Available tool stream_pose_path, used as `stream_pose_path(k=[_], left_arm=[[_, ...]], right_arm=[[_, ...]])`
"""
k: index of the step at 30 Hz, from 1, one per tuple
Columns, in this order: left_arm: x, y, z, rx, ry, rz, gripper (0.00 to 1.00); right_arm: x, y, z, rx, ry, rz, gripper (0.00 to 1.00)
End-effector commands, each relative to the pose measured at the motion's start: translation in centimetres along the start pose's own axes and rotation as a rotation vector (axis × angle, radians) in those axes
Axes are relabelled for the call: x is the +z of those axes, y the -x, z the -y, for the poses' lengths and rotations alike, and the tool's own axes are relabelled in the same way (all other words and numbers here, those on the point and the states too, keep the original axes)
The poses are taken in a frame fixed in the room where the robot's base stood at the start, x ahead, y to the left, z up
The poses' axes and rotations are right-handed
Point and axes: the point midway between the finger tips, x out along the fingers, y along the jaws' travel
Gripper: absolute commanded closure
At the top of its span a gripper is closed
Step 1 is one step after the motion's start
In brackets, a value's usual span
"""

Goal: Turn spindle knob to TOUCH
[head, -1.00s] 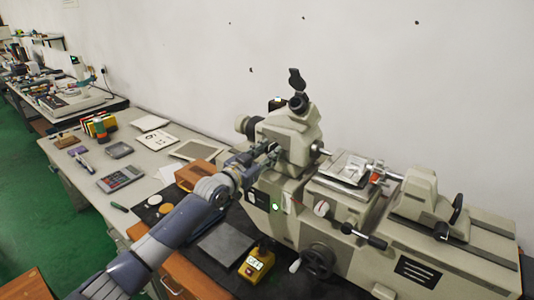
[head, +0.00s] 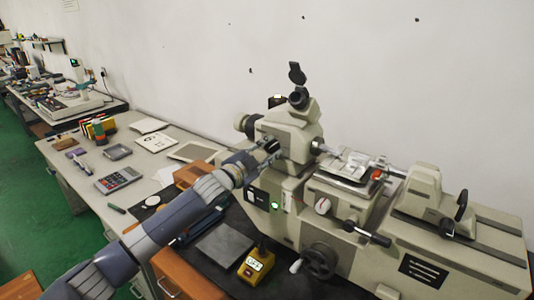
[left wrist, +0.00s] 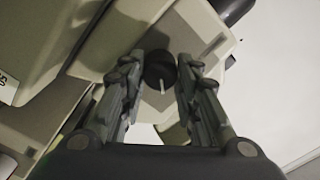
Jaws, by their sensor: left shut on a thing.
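The machine (head: 300,180) is a beige measuring bench with an eyepiece head on the table. My left gripper (head: 268,149) reaches the left side of its head unit. In the left wrist view, a round black knob (left wrist: 160,68) with a white pointer line sits between the two fingers of my left gripper (left wrist: 162,75). The fingers are shut on the knob's sides. In the head view the gripper hides the knob, and no TOUCH marking can be read. My right gripper is not in view.
A pale dial with a red mark (head: 322,205) and a black handwheel (head: 319,261) are on the machine's front. A yellow box with a display (head: 256,263) stands before it. A calculator (head: 118,179) and small items lie on the table at left.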

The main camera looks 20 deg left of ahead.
Motion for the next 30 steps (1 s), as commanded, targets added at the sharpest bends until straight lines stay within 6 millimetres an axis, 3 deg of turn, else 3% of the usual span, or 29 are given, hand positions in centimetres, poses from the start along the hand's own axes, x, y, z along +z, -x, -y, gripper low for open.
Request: stream_pose_path(k=[18, 30], left_arm=[[0.14, 0.01, -0.25, -0.001, -0.577, -0.019, 0.94], [0.24, 0.01, -0.29, -0.003, -0.829, -0.028, 0.94]], right_arm=[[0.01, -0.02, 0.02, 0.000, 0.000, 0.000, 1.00], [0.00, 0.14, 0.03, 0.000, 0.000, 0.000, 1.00]])
